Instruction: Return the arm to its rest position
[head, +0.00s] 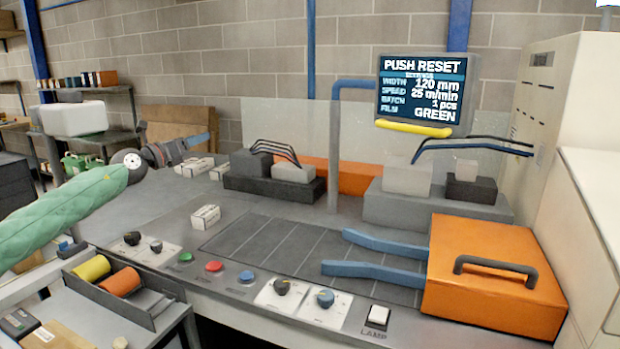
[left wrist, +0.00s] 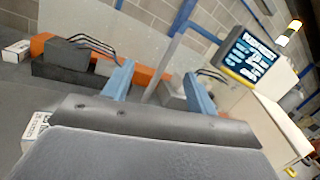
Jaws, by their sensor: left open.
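My left arm, in a green sleeve, comes in from the left in the head view. Its gripper (head: 200,140) is in the air above the back left of the machine bench, seen nearly edge-on. In the left wrist view the two blue fingers (left wrist: 158,88) are apart with nothing between them. Behind them are the dark block and the screen. The screen (head: 422,92) reads PUSH RESET, with width 120 mm and film GREEN. My right gripper is not in view.
The bench front has a red button (head: 214,266), a green button (head: 186,257), a blue button (head: 246,276) and several knobs. An orange cover (head: 492,270) with blue guide bars (head: 375,271) stands at right. Small white boxes (head: 206,217) lie on the bench. A grey post (head: 334,150) rises behind.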

